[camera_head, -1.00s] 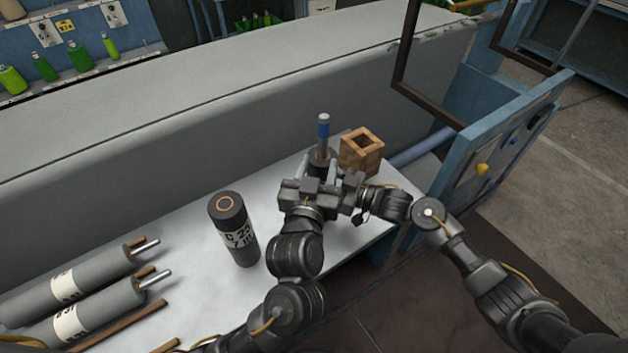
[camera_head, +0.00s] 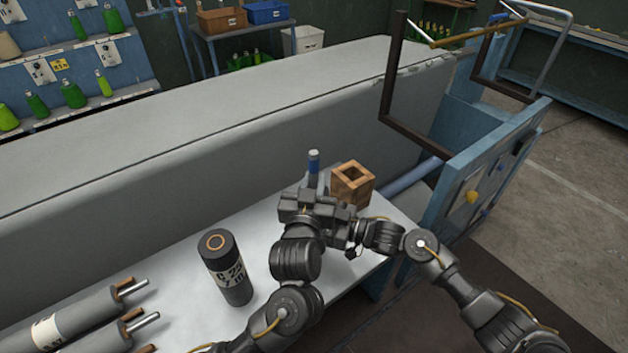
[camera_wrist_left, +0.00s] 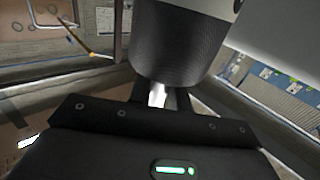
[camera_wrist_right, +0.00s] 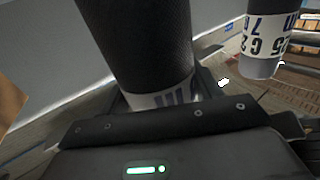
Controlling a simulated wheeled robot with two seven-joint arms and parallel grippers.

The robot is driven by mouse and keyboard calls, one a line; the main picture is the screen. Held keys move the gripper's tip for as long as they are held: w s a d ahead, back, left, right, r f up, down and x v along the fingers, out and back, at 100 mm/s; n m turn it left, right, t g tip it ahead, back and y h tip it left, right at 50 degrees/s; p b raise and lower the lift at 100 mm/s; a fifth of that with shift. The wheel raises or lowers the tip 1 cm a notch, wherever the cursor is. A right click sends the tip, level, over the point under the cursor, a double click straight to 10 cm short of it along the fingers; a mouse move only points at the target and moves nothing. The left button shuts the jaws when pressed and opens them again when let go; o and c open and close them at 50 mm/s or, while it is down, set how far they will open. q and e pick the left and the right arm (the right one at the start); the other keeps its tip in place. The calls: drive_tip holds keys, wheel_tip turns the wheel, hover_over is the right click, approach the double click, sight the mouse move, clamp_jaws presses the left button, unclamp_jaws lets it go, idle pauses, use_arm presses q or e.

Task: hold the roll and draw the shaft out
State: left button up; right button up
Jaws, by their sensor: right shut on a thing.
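The upright shaft (camera_head: 314,165) has a blue band and a pale tip and stands out above my left gripper (camera_head: 308,205) in the head view. My arms hide most of its roll there. In the left wrist view the dark roll (camera_wrist_left: 185,45) has the bright metal shaft (camera_wrist_left: 157,93) at its end, between my left fingers; whether they press on it is unclear. My right gripper (camera_wrist_right: 165,100) is shut on the roll (camera_wrist_right: 135,45), around its white label, in the right wrist view.
A second labelled dark roll (camera_head: 226,270) stands upright on the pale bench (camera_head: 180,275). A hollow wooden block (camera_head: 365,190) stands close right of the shaft. More rolls (camera_head: 75,325) lie at lower left. A long grey block (camera_head: 200,140) runs behind; a blue panel (camera_head: 490,175) is at right.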

use_arm(q)
clamp_jaws()
drive_tip(key=o, duration=0.7)
unclamp_jaws()
drive_tip(key=shift+s, duration=0.15)
drive_tip(key=s, duration=0.4)
drive_tip(key=s+a, duration=0.1)
drive_tip(key=s, duration=0.2)
drive_tip(key=s+a, duration=0.1)
drive_tip(key=s, duration=0.3)
drive_tip(key=shift+s, duration=0.3)
use_arm(e)
drive_tip(key=o, duration=1.5)
drive_tip(key=v, duration=1.2)
drive_tip(key=shift+r, duration=0.1)
